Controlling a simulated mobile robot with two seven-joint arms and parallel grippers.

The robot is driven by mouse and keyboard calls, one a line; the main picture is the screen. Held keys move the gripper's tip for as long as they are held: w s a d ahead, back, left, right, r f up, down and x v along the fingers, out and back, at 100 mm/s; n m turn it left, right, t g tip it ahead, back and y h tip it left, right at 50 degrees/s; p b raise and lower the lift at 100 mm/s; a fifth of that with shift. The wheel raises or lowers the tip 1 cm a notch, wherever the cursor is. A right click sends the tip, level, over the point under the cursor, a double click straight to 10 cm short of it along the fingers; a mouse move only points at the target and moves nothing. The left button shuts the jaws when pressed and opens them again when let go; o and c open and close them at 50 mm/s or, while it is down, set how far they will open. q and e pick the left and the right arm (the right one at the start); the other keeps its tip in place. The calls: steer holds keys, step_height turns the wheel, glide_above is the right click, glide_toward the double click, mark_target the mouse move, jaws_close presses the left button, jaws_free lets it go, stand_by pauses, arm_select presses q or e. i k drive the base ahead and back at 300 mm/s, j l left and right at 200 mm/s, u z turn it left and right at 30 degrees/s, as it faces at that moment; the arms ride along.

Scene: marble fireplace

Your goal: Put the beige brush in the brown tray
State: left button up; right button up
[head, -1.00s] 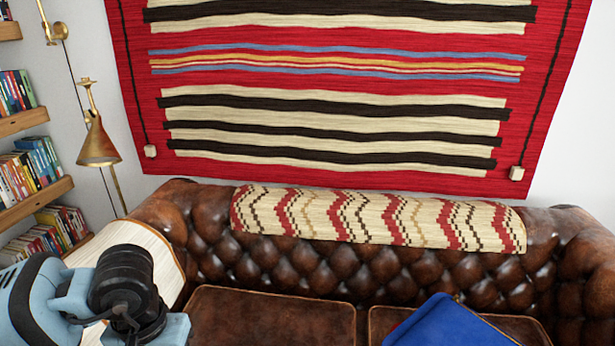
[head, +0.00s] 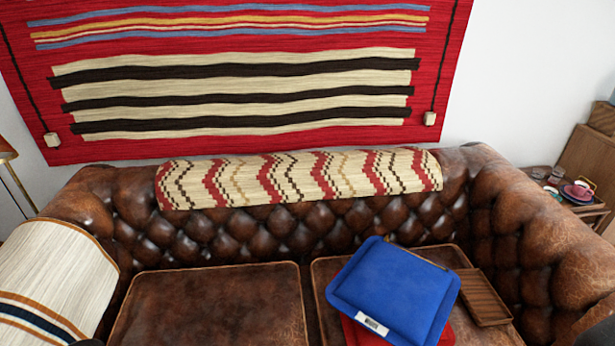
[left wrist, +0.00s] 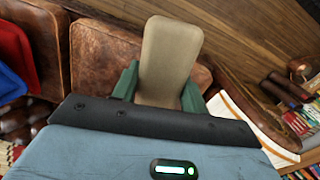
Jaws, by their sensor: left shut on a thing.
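A beige brush (left wrist: 170,48) is held between the green fingers of my left gripper (left wrist: 159,88) in the left wrist view. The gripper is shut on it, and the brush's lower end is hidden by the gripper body. The brown tray (head: 485,297) lies on the right part of the sofa seat in the head view, against the right side of a blue cushion. I see nothing in the visible part of the tray. The left gripper and the brush do not show in the head view. My right gripper is in neither view.
The blue cushion (head: 393,285) rests on a red one (head: 362,334) on the brown leather sofa (head: 215,305). The left seat is clear. A patterned throw (head: 300,180) covers the backrest. A side table with dishes (head: 577,190) stands beyond the right armrest.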

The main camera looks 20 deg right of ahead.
mark_target(479, 297)
steer(key=l+z, duration=0.1)
steer(key=l, duration=0.35)
steer(key=l+z, duration=0.1)
steer(key=l, duration=0.35)
steer(key=l+z, duration=0.15)
steer(key=l, duration=0.35)
steer(key=i+l+z, duration=0.1)
steer(key=l, duration=0.35)
steer(key=l+z, duration=0.1)
steer(key=l, duration=0.35)
steer(key=i+l+z, duration=0.1)
steer(key=l, duration=0.3)
steer(key=i+l+z, duration=0.1)
steer(key=l, duration=0.35)
steer(key=i+l+z, duration=0.1)
steer(key=l, duration=0.35)
